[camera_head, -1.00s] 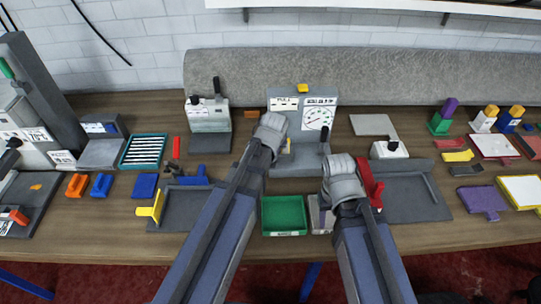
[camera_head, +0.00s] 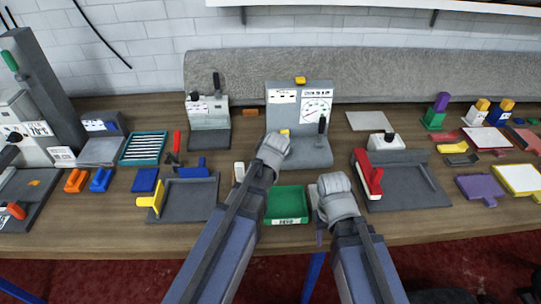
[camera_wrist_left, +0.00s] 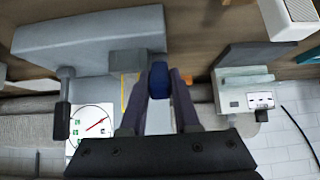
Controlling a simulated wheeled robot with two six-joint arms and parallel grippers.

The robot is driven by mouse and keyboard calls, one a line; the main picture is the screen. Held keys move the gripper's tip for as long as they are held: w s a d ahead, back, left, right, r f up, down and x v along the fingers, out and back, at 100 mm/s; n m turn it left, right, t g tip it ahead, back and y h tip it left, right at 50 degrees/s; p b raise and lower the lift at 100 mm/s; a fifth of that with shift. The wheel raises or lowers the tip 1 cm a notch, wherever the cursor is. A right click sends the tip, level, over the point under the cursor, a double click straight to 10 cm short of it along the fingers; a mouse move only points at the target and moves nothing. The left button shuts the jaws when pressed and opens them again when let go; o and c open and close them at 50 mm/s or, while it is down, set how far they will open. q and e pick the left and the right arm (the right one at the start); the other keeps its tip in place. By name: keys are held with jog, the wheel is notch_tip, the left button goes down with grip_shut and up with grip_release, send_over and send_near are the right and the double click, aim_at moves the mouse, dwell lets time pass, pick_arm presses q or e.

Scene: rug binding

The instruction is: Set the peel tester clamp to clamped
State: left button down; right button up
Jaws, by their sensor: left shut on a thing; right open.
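The peel tester (camera_head: 312,90) is a grey upright panel with a round dial, standing on a grey base at the back middle of the bench. It also shows in the left wrist view (camera_wrist_left: 90,42). Its black-handled clamp lever (camera_head: 322,125) stands roughly upright at the right of the base; the left wrist view shows the handle too (camera_wrist_left: 62,120). My left gripper (camera_wrist_left: 159,98) is shut on a small dark blue piece (camera_wrist_left: 159,78), in front of the tester and apart from the lever. My right gripper (camera_head: 328,205) is open; its fingertips are mostly hidden.
A green tray (camera_head: 287,203) lies between my arms. A grey press with a black lever (camera_head: 208,112) stands left of the tester. A red-handled tool (camera_head: 368,172) rests on a dark board at right. A grey roll (camera_head: 400,75) lines the back.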

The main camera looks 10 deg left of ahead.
pick_arm(q)
jog(key=shift+s+f+t+b, duration=0.35)
jog(key=shift+t+b, duration=0.25)
jog(key=shift+b, duration=0.25)
jog(key=c, duration=0.9)
grip_release()
jog(key=shift+w, duration=0.1)
jog(key=shift+d, duration=0.1)
jog(key=shift+r, duration=0.1)
jog(key=shift+s+d+r+p, duration=0.1)
jog(key=shift+s+r+p, duration=0.3)
jog(key=shift+p, duration=0.1)
jog(key=p+v, duration=0.4)
jog(key=v, duration=0.2)
jog(key=shift+s+d+r, duration=0.1)
jog(key=shift+s+d, duration=0.05)
jog(key=shift+s, duration=0.15)
